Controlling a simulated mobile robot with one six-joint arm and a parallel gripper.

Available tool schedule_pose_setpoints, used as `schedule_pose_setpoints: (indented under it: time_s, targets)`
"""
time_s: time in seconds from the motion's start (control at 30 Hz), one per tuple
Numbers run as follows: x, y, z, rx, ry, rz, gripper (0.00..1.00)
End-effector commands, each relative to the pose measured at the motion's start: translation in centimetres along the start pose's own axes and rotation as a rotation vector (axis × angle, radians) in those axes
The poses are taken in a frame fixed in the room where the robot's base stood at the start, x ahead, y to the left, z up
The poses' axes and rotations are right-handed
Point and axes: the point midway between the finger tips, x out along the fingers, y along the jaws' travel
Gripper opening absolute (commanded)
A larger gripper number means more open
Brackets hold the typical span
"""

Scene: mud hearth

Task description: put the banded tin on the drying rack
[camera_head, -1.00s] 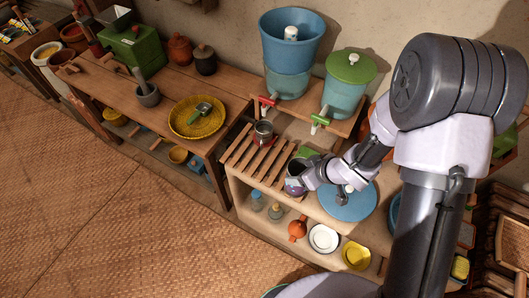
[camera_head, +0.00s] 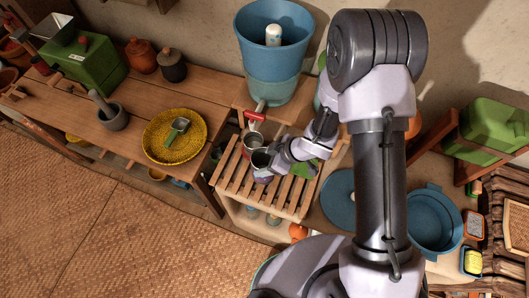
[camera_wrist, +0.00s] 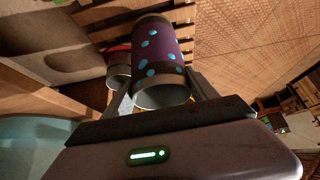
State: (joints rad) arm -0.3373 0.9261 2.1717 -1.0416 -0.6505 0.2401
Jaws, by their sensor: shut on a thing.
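My gripper (camera_head: 272,161) is shut on a tin (camera_head: 261,166). In the wrist view this tin (camera_wrist: 160,52) is dark purple with light blue dots, its open metal end towards the camera; I see no clear band on it. It is over the slatted wooden drying rack (camera_head: 289,202), whose slats also show in the wrist view (camera_wrist: 95,13); I cannot tell whether it touches them. A second metal tin (camera_head: 251,142) with some red on it stands at the rack's back, close beside the held one. It also shows in the wrist view (camera_wrist: 118,68), partly hidden.
A blue water filter (camera_head: 274,60) with a red tap (camera_head: 254,116) stands just behind the rack. A yellow basket (camera_head: 174,150) with a green scoop is on the left table. A blue lid (camera_head: 338,205) and blue pot (camera_head: 434,222) are at right. Front slats are clear.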

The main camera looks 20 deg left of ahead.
Motion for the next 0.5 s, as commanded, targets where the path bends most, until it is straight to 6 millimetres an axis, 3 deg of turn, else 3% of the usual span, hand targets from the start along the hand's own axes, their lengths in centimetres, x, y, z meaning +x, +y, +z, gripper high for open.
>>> schedule_pose_setpoints:
  time_s: [0.13,0.47,0.5]
  targets:
    - [2.7,0.2,2.4,-0.004,0.0,-0.004,0.19]
    - [2.6,0.2,2.4,-0.005,0.0,-0.005,0.19]
    - [2.6,0.2,2.4,-0.005,-0.001,-0.005,0.69]
